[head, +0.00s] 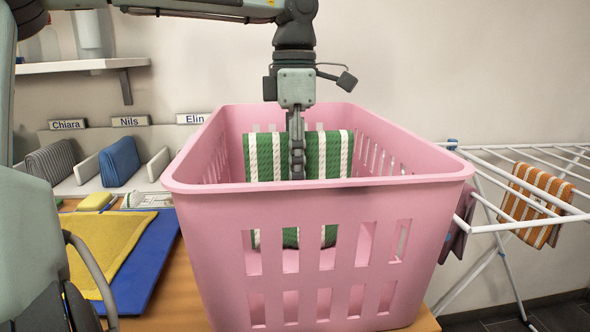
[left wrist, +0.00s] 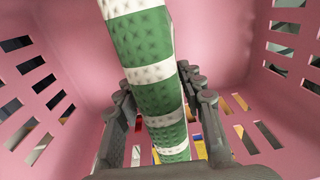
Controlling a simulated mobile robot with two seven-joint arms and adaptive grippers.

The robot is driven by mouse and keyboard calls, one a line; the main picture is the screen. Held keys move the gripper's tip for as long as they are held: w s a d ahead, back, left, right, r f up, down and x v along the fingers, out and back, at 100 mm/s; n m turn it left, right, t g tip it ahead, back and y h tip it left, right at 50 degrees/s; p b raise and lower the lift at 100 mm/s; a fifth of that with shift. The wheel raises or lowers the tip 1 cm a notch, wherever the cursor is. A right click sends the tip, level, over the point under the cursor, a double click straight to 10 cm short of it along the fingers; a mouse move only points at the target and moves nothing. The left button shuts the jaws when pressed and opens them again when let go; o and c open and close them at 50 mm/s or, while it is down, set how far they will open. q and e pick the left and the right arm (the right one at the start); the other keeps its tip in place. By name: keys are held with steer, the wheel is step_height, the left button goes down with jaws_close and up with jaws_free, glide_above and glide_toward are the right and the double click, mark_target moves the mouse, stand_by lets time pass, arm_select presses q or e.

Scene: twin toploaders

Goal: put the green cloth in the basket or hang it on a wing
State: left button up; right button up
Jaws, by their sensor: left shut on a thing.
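The green cloth (head: 262,158), with white stripes, hangs inside the pink basket (head: 345,207). Its upper part shows above the front rim, and its lower part shows through the front slots. My left gripper (head: 297,165) points down into the basket and is shut on the cloth. In the left wrist view, the cloth (left wrist: 143,50) runs between the fingers of my left gripper (left wrist: 158,92), with basket walls (left wrist: 225,40) around it. Whether the cloth touches the basket floor cannot be told. A white drying rack (head: 500,225) with wings stands at the right. My right gripper is not in view.
An orange striped cloth (head: 538,205) and a purple cloth (head: 461,222) hang on the rack. A yellow cloth (head: 105,245) lies on a blue mat (head: 152,262) left of the basket. Behind are name-labelled compartments with a grey cloth (head: 50,162) and a blue cloth (head: 119,162).

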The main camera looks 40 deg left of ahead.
arm_select(q)
steer(key=shift+f, duration=0.35)
steer(key=o, duration=1.2)
steer(key=r, duration=1.2)
steer(key=shift+w+a, duration=0.2)
